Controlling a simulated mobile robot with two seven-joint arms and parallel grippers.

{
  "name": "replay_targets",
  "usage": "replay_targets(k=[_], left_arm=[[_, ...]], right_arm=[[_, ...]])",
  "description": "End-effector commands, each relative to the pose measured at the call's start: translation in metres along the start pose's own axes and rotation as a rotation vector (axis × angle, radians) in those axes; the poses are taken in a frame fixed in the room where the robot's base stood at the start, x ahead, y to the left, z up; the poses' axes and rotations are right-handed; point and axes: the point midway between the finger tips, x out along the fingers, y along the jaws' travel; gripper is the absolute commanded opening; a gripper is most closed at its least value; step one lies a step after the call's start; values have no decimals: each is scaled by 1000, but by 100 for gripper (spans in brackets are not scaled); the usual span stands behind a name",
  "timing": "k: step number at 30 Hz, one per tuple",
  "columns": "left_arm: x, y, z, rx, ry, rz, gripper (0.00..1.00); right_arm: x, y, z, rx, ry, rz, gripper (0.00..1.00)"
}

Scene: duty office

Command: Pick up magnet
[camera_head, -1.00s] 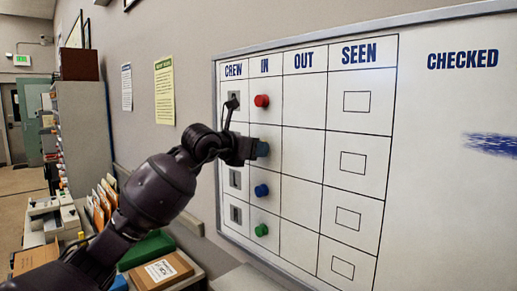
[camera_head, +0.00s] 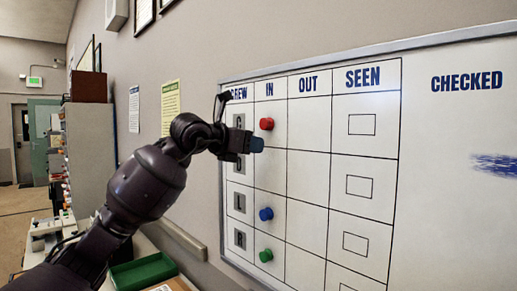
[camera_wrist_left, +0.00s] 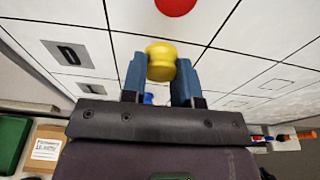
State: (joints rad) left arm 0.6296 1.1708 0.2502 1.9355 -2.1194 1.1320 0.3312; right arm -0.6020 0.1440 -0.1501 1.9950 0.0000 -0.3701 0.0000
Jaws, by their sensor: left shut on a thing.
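The yellow magnet (camera_wrist_left: 161,62) is a round knob between the two blue fingers of my left gripper (camera_wrist_left: 160,82) in the left wrist view. The fingers are shut on its sides. In the head view my left gripper (camera_head: 256,145) is in front of the whiteboard (camera_head: 306,190), at the left of the IN column, a little below the red magnet (camera_head: 267,124). It hides the yellow magnet there. I cannot tell how far the yellow magnet is from the board. My right gripper is not in view.
A blue magnet (camera_head: 266,214) and a green magnet (camera_head: 266,255) sit lower in the IN column. The OUT column (camera_head: 308,135) is bare. A green tray (camera_head: 143,271) stands below, left of the board. A grey cabinet (camera_head: 90,155) stands farther back.

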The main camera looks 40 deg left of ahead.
Motion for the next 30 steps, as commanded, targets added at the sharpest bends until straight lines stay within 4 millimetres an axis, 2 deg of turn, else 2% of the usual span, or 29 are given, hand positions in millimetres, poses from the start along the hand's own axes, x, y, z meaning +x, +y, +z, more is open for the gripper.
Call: replay_targets(k=[8,15,21,30], left_arm=[[-39,1,-10,0,2,2,0],[-90,0,-21,0,2,0,0],[-126,0,-27,-1,1,0,0],[-157,0,-32,0,1,0,0]], right_arm=[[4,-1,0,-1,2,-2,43],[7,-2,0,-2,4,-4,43],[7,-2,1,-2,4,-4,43],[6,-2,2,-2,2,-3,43]])
